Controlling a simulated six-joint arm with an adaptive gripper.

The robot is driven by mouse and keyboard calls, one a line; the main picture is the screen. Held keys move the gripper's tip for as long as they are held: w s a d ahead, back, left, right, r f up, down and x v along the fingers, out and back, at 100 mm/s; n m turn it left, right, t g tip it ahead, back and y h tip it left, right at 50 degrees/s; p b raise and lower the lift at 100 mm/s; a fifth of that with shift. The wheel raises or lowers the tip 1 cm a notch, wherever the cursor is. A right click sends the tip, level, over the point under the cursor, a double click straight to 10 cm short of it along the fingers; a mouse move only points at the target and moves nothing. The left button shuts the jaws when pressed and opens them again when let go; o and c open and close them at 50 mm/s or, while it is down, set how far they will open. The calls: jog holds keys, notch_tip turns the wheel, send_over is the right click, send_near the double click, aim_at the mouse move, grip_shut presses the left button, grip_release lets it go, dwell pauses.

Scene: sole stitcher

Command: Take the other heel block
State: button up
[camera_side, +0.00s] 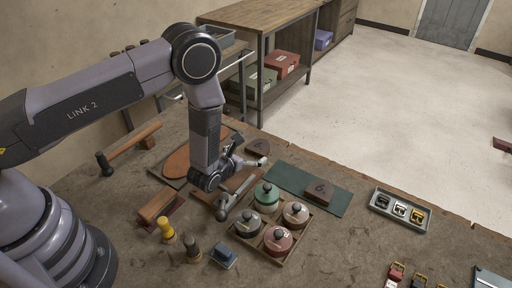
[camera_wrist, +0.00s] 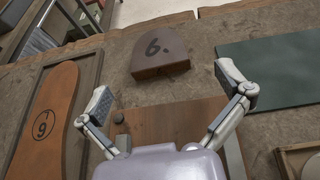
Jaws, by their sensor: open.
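One dark brown heel block (camera_side: 258,146) lies on the bench behind the green mat's left end. In the wrist view this heel block (camera_wrist: 158,54) is marked 6 and lies flat just ahead of the fingers, touched by neither. A second heel block (camera_side: 319,190), also marked 6, rests on the green mat (camera_side: 292,182). My gripper (camera_side: 250,152) is open and empty above the bench, close to the first block. In the wrist view my gripper (camera_wrist: 166,92) has its two pads spread wide, with bench and a brown board between them.
A sole (camera_wrist: 42,118) lies in a tray left of the gripper. A wooden tray (camera_side: 285,262) of several lidded pots stands in front. A buckle tray (camera_side: 400,208) sits right; bare bench surrounds the first block.

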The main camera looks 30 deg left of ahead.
aim_at(258, 147)
jog(key=x, duration=0.5)
jog(key=shift+w+a+f, duration=0.15)
jog(key=shift+w+f, duration=0.1)
jog(key=shift+f, duration=0.05)
jog(key=shift+c, duration=0.3)
jog(key=c, duration=1.1)
jog(key=shift+r, duration=0.15)
